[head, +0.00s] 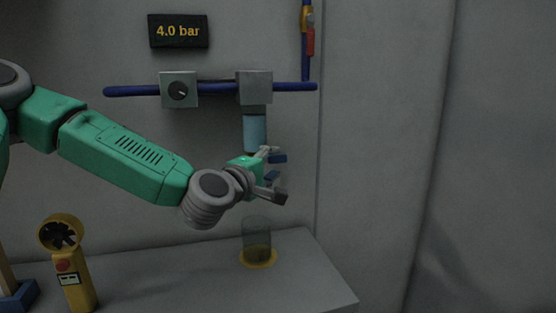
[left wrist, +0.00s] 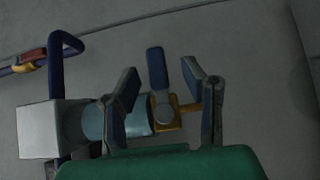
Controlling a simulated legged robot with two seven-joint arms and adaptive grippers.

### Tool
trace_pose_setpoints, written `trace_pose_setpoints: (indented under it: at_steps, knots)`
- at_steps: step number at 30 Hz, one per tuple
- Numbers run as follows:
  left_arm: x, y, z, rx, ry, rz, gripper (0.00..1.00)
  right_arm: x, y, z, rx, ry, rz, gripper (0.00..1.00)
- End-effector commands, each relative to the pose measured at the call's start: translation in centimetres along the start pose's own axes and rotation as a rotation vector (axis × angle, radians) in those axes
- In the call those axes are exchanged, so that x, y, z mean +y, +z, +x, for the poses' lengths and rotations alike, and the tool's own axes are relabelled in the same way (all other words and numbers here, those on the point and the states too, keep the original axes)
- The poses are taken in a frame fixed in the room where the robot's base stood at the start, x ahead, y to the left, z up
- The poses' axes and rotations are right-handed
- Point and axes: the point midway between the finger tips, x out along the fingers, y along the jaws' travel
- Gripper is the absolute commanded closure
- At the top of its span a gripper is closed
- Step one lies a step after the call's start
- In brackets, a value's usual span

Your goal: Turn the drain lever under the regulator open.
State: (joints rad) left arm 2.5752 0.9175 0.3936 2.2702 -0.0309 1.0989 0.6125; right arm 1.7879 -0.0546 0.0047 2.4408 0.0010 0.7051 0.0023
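The regulator (head: 254,88) is a grey block on the blue pipe, with a light-blue bowl (head: 255,132) below it. In the left wrist view the regulator (left wrist: 42,130) is at the left. The blue drain lever (left wrist: 157,68) stands out sideways from a brass valve (left wrist: 170,117) at the bowl's end. My left gripper (head: 273,174) is just under the bowl. Its two fingers (left wrist: 166,98) are open, with the lever and valve between them in the wrist view; contact cannot be told. Small blue parts by the fingers are hard to separate in the head view. My right gripper is out of view.
A grey box with a black dial (head: 179,90) sits on the pipe under a "4.0 bar" display (head: 178,31). A clear cup (head: 257,240) with a yellow base stands on the ledge below. A yellow handheld fan-like meter (head: 70,262) stands at the left. A red-handled valve (head: 310,40) is upper right.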

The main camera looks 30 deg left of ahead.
Motion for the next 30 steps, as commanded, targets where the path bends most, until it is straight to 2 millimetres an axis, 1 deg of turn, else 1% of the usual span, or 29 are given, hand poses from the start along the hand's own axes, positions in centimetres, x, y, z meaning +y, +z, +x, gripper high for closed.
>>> trace_pose_setpoints:
  at_steps: [1, 3, 6, 10, 17, 18, 20, 21, 26, 30]
  knots:
    - [-0.2, 0.0, 0.8, 0.001, 0.000, 0.002, 0.62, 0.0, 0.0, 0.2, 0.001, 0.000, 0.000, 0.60]
    - [-0.1, -0.1, 1.6, 0.000, 0.001, 0.001, 0.62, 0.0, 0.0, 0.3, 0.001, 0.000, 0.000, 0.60]
    - [-0.1, -0.2, 2.4, 0.001, 0.000, -0.001, 0.62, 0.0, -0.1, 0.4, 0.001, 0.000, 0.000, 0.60]
    - [0.0, -0.2, 2.9, 0.001, 0.000, -0.003, 0.62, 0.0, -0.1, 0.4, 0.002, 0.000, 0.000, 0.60]
    - [0.1, -0.2, 2.9, 0.000, 0.000, -0.003, 0.62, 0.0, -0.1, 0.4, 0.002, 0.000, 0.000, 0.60]
    - [0.1, -0.1, 2.9, 0.000, 0.000, -0.002, 0.76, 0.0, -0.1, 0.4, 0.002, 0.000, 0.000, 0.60]
    - [0.1, -0.1, 2.9, 0.000, 0.000, -0.002, 0.97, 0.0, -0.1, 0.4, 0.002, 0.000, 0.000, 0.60]
    - [0.1, -0.1, 2.9, 0.000, 0.000, -0.002, 1.00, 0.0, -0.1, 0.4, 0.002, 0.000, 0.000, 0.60]
    - [0.1, 0.0, 2.9, -0.001, -0.001, 0.000, 1.00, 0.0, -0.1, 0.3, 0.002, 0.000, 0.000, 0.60]
    - [0.2, 0.0, 2.9, -0.001, -0.013, 0.012, 1.00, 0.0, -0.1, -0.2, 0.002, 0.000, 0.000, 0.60]
